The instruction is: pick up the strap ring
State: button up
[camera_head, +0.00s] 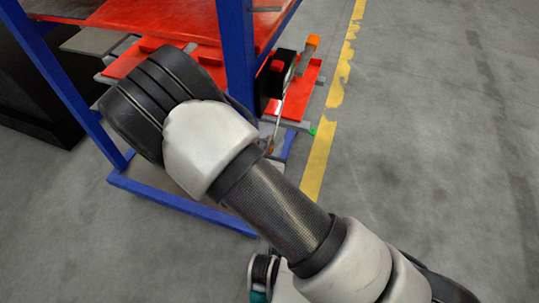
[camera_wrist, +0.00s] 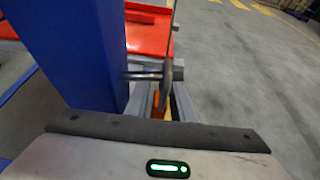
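A thin grey strip (camera_head: 286,100) runs down beside the blue post in the head view, and its lower end is close to my arm. In the wrist view a narrow, dark upright piece (camera_wrist: 167,70) stands at the end of a short metal peg (camera_wrist: 148,75). It may be the strap ring, but I cannot make out a clear ring shape. A small orange part (camera_wrist: 157,104) shows just below it. My gripper's pale housing (camera_wrist: 110,155), with a green light, fills the bottom of the wrist view. Its fingers are hidden, so I cannot see whether they hold anything.
A blue post (camera_wrist: 80,45) stands close on the left in the wrist view. It belongs to a blue rack (camera_head: 237,60) with red shelves (camera_head: 150,18). A black box with a red top (camera_head: 275,75) is beside the post. Grey floor (camera_head: 430,130) is open to the right.

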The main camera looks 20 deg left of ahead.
grip_shut()
jog(key=shift+r, duration=0.2)
jog(key=s+d+p, duration=0.1)
jog(key=d+p, duration=0.1)
jog(key=d, duration=1.6)
jog(key=shift+s+r+p, duration=0.15)
jog(key=shift+s+p, duration=0.1)
jog(key=shift+p, duration=0.1)
